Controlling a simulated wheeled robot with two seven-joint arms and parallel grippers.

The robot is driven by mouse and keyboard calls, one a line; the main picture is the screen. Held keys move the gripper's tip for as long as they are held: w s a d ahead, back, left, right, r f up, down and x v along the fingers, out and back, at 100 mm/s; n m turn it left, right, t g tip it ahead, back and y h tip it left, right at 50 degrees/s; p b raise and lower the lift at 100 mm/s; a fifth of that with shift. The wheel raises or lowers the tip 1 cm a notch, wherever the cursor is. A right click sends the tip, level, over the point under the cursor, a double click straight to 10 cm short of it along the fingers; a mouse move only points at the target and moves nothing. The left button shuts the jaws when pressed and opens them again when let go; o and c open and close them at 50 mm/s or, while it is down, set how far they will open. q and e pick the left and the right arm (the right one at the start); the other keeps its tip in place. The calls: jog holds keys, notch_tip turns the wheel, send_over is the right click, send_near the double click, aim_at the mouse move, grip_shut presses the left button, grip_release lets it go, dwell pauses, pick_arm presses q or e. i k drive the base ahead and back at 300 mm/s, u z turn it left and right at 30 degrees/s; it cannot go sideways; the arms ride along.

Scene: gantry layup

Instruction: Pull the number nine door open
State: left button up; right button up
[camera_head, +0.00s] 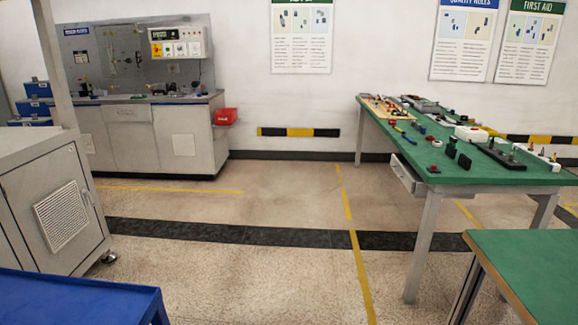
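No door with a readable number nine shows in the head view. A grey cabinet (50,200) at the left has a closed door with a louvred vent (62,216) and a handle (88,198) near its right edge. A grey workbench (150,135) at the back left has closed door panels below its top, and any marks on them are too small to read. Neither of my grippers is in view.
A green-topped table (385,130) with many small parts stands at the right, its drawer (405,175) partly out. Another green table (540,275) is at the lower right, and a blue surface (75,300) at the lower left. A red bin (226,116) is by the workbench. The middle floor is clear.

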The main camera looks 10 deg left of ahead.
aim_at(59, 226)
jog(key=u, duration=0.15)
jog(key=i, duration=2.35)
jog(key=u, duration=1.05)
jog(key=i, duration=1.9)
jog(key=u, duration=2.05)
jog(key=i, duration=1.1)
jog(key=u, duration=0.5)
